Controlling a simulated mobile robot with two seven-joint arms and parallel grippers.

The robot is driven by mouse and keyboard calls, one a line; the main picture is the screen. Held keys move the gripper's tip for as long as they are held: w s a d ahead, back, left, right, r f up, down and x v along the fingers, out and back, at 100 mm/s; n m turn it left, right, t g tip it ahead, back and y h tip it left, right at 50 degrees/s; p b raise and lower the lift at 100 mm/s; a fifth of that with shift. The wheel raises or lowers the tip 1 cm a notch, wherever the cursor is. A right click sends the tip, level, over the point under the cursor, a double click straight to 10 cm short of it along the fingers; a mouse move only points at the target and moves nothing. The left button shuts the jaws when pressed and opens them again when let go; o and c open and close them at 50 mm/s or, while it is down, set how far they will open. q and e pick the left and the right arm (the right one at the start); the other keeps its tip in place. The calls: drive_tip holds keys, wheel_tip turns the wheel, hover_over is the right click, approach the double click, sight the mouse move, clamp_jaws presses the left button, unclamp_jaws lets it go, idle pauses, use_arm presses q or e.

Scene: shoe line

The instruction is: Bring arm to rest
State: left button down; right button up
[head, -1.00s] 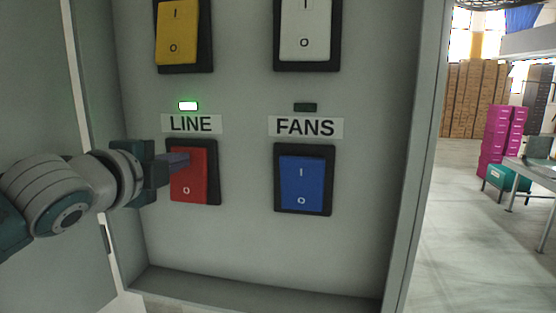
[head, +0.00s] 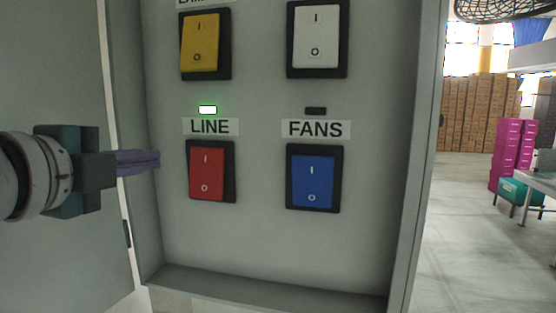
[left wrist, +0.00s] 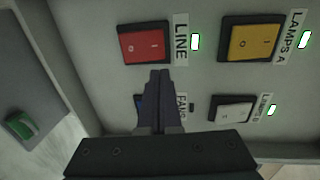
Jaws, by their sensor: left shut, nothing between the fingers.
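My left gripper (head: 156,160) is shut and empty. In the head view it is to the left of the red LINE switch (head: 207,172), apart from it, near the left edge of the grey switch box (head: 260,245). The green lamp (head: 208,110) above LINE is lit. In the left wrist view the shut fingers (left wrist: 160,76) cover most of the blue FANS switch (left wrist: 139,101), and the red LINE switch (left wrist: 144,42) shows clear above them. My right gripper is out of view.
The blue FANS switch (head: 312,178) has a dark lamp (head: 315,111). A yellow switch (head: 200,44) and a white switch (head: 316,39) are above. The open door (head: 60,80) is at left. Magenta boxes (head: 511,150) and a table (head: 540,182) stand far right, with open floor before them.

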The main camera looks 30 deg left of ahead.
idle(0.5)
use_arm(q)
drive_tip(key=s+d+f+n+g+h+p, duration=0.2)
drive_tip(key=s+d+f+n+g+p, duration=0.2)
drive_tip(key=s+d, duration=0.4)
drive_tip(key=s+d+f+n+g+h+p, duration=0.3)
drive_tip(key=s+d+f+n+g+p, duration=0.2)
drive_tip(key=s+d+f+n+g, duration=0.2)
drive_tip(key=shift+s+d+f+n+g, duration=0.35)
drive_tip(key=shift+s+d+n, duration=0.45)
drive_tip(key=shift+s+d, duration=0.4)
drive_tip(key=shift+a, duration=0.15)
